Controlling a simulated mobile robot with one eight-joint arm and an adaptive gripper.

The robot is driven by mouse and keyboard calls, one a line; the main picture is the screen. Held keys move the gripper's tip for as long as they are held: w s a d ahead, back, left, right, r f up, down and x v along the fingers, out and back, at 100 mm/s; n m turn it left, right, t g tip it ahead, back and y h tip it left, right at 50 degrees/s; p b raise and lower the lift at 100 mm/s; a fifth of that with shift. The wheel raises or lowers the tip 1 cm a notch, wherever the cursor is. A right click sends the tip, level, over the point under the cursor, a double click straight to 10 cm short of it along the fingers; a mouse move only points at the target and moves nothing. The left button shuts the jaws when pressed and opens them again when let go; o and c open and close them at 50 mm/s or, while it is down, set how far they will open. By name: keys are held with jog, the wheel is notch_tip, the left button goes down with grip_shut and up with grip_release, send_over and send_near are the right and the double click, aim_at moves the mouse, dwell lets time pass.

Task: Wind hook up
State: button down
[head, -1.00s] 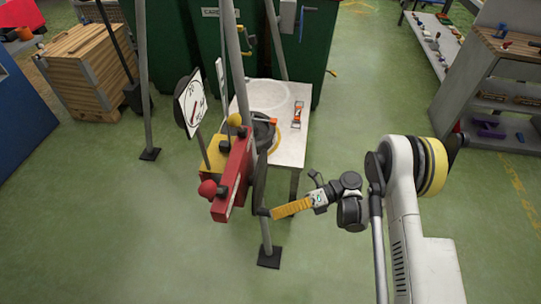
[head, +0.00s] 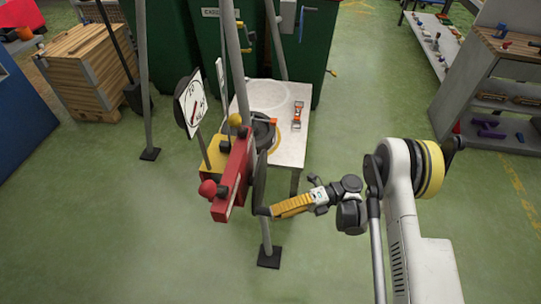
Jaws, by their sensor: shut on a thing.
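A red winch-like unit (head: 232,178) with a red ball knob (head: 207,188) is mounted on a grey tripod leg (head: 236,70). A dark wheel or crank (head: 259,182) shows nearly edge-on at its right side. My gripper (head: 268,211) comes in from the right, its yellow fingers shut on a small dark handle at the lower end of that part. The handle is mostly hidden by the fingers. Behind the unit, a dark round load (head: 263,132) rests on a white table (head: 292,150). I cannot make out the hook.
A dial gauge (head: 190,103) stands left of the unit. An orange-and-grey tool (head: 298,115) lies on the table. Another tripod leg stands at the left (head: 146,110). Green bins (head: 310,50) are behind, a workbench (head: 490,75) at the right. The front left floor is clear.

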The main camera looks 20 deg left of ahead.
jog(key=shift+s+r+p, duration=0.1)
jog(key=shift+r+p, duration=0.3)
jog(key=shift+r, duration=1)
jog(key=shift+r, duration=0.15)
jog(key=shift+w+r+p, duration=0.15)
jog(key=shift+r+p, duration=0.15)
jog(key=shift+r, duration=0.3)
jog(key=shift+w+r+p, duration=0.15)
jog(key=shift+r+p, duration=0.1)
jog(key=shift+r, duration=0.35)
jog(key=shift+a, duration=0.1)
jog(key=c, duration=1)
grip_release()
jog(key=shift+f, duration=0.1)
